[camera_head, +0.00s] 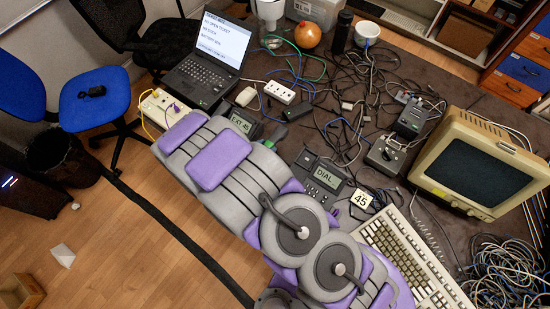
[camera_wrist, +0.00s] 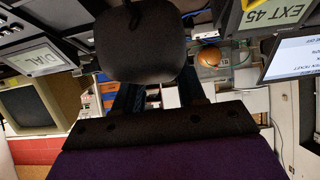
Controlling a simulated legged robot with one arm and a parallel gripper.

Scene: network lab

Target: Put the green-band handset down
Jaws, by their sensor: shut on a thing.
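In the wrist view, my gripper (camera_wrist: 158,78) is shut on a dark rounded piece, which I take to be the handset (camera_wrist: 140,42). No green band shows on it there. In the head view, a small dark piece with green (camera_head: 273,138) shows beside my arm, between two desk phones; it looks like part of the handset. My arm hides the gripper there. The phone reading "EXT 45" (camera_head: 240,124) is to the left and also shows in the wrist view (camera_wrist: 268,14). The phone reading "DIAL" (camera_head: 326,177) is to the right, also in the wrist view (camera_wrist: 36,60).
A keyboard (camera_head: 405,255), a beige monitor (camera_head: 475,168) and a laptop (camera_head: 207,66) stand on the dark table. Tangled cables (camera_head: 345,105) cover much of its middle. A power strip (camera_head: 280,92) lies behind the phones.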

